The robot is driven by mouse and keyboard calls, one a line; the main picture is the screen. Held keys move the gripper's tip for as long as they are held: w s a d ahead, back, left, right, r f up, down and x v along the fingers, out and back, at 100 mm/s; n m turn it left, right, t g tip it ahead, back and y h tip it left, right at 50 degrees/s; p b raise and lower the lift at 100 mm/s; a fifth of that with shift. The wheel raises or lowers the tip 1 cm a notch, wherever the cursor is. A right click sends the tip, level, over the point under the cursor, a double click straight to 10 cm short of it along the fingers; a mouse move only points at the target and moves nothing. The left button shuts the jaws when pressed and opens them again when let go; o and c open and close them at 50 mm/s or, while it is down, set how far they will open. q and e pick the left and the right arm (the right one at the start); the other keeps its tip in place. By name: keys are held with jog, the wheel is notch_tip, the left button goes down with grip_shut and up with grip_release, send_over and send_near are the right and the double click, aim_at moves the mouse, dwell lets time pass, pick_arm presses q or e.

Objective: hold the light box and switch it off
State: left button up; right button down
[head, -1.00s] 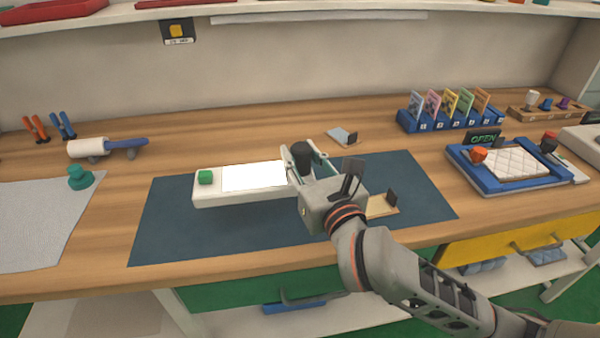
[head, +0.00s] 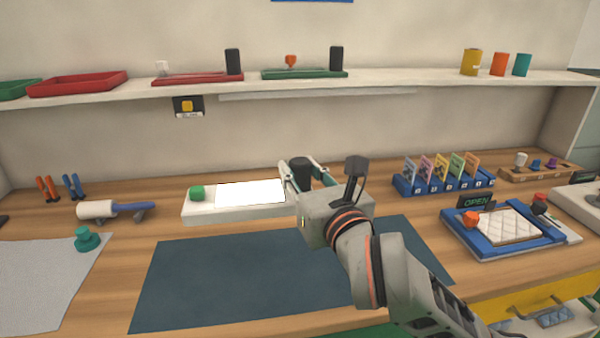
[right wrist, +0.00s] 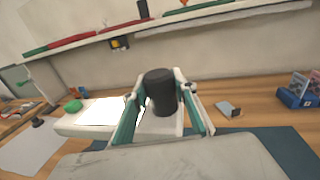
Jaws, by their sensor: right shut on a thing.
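The light box (head: 235,216) is a long white box with a brightly lit white panel and a green button (head: 197,193) on its left end. In the head view it shows above the back edge of the dark blue mat; it looks raised, but its exact height is unclear. My right gripper (head: 302,172) is shut around the black cylinder (right wrist: 162,92) standing at the box's right end. The wrist view shows one finger on each side of the cylinder. The panel (right wrist: 97,111) is lit there too. My left gripper is not in view.
The blue mat (head: 250,285) is clear on its left and middle. A white roller (head: 97,209) and teal stamp (head: 86,239) lie left. A blue card rack (head: 440,186) and blue tray (head: 490,247) stand right. A shelf (head: 400,82) runs above.

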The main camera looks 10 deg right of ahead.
aim_at(300, 186)
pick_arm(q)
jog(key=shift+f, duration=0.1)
pick_arm(e)
jog(key=shift+f, duration=0.15)
pick_arm(q)
jog(key=shift+b, duration=0.3)
pick_arm(e)
jog(key=shift+f, duration=0.2)
jog(key=shift+f, duration=0.15)
pick_arm(q)
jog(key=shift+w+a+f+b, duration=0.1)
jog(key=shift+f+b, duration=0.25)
jog(key=shift+b, duration=0.1)
pick_arm(e)
jog(key=shift+f, duration=0.5)
pick_arm(q)
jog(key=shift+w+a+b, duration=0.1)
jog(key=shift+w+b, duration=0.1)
jog(key=shift+b, duration=0.2)
pick_arm(e)
jog(key=shift+f, duration=0.7)
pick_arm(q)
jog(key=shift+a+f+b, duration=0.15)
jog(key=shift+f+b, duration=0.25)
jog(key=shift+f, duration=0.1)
pick_arm(e)
jog(key=shift+f, duration=0.65)
